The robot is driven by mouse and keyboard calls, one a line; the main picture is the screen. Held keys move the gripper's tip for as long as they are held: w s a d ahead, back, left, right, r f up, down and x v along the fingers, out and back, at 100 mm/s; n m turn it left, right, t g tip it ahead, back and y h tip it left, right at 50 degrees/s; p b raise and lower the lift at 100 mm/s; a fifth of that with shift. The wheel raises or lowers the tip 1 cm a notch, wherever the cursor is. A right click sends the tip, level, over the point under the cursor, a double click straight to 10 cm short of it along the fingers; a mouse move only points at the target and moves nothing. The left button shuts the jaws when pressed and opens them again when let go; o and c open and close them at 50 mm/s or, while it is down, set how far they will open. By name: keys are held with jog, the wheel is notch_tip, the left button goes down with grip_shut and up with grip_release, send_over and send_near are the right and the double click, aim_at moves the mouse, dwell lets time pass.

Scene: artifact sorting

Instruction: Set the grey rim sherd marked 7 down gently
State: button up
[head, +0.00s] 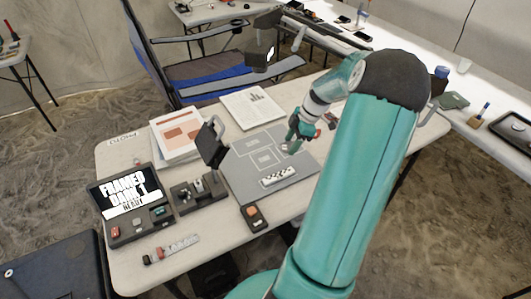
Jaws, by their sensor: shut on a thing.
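My gripper (297,134) is at the end of my teal arm, low over the right part of the grey mat (237,183) on the table. It is shut on the grey rim sherd (291,147), which is small and mostly hidden by the fingers. Its mark cannot be read. I cannot tell whether the sherd touches the mat. The mat has outlined rectangles, and a black-and-white scale bar (278,176) lies on its front part.
A dark upright device (211,142) stands at the mat's left edge. A console (123,191) with a screen reading "FRAMED DARK 1 READY", a dark tray (185,207) and a button box (254,217) lie nearby.

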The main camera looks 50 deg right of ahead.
jog(key=w+f, duration=0.2)
jog(key=w, duration=0.2)
send_over(264, 159)
jog(key=s+d, duration=0.1)
jog(key=s, duration=0.1)
jog(key=f, duration=0.5)
jog(key=shift+w+d, duration=0.2)
jog(key=shift+w+f, duration=0.2)
jog(key=shift+f, duration=0.15)
jog(key=shift+w+f, duration=0.2)
jog(key=shift+f, duration=1.5)
jog(key=shift+f, duration=0.1)
jog(key=o, duration=1)
jog(key=shift+c, duration=0.2)
jog(key=v, duration=1.2)
